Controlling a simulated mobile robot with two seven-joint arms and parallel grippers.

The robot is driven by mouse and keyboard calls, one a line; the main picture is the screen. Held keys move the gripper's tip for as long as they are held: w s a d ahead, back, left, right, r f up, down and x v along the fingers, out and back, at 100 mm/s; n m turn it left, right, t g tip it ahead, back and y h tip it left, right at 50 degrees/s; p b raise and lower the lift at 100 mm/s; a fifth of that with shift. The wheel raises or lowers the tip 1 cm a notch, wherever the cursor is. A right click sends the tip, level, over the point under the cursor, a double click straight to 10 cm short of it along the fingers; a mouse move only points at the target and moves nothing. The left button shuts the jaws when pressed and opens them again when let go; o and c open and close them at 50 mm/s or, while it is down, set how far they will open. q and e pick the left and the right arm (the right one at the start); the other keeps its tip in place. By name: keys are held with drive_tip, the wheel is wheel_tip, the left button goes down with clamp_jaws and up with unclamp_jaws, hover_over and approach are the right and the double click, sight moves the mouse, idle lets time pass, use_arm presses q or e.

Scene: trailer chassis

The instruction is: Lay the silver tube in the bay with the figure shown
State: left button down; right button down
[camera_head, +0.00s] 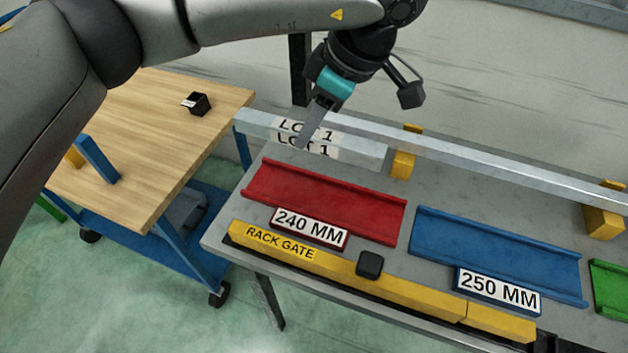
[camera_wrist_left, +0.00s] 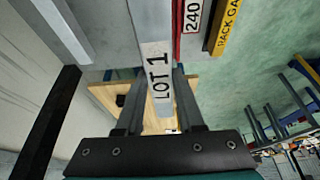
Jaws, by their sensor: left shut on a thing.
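The silver tube (camera_head: 358,150) is a square bar with white LOT 1 labels on two faces. My left gripper (camera_head: 309,128) is shut on it at the label, and the tube also shows between the fingers in the left wrist view (camera_wrist_left: 150,22). The tube is behind the red bay (camera_head: 325,198), roughly along its length, and appears raised above the bench. The red bay is marked 240 MM (camera_head: 308,228). The blue bay (camera_head: 495,256), marked 250 MM (camera_head: 498,291), is to its right. A green bay (camera_head: 610,288) is cut off at the right edge. Both labelled bays are empty.
A long silver rail (camera_head: 490,165) runs behind the bays by yellow blocks (camera_head: 403,166). A yellow RACK GATE bar (camera_head: 340,279) with a black knob (camera_head: 370,264) runs along the front. A wooden-topped cart (camera_head: 150,135) at left carries a small black box (camera_head: 197,103).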

sight(345, 140)
use_arm(q)
wheel_tip(345, 140, down, 8)
drive_tip(key=shift+f, duration=0.1)
drive_tip(key=shift+w+f+b, duration=0.1)
drive_tip(key=shift+f+b, duration=0.3)
drive_tip(key=shift+f, duration=2.35)
drive_tip(key=shift+f, duration=0.1)
drive_tip(key=c, duration=1)
unclamp_jaws()
drive_tip(key=shift+f, duration=0.1)
drive_tip(key=o, duration=0.5)
drive_tip(key=shift+r, duration=0.2)
drive_tip(key=v, duration=1.2)
drive_tip(key=shift+a, duration=0.1)
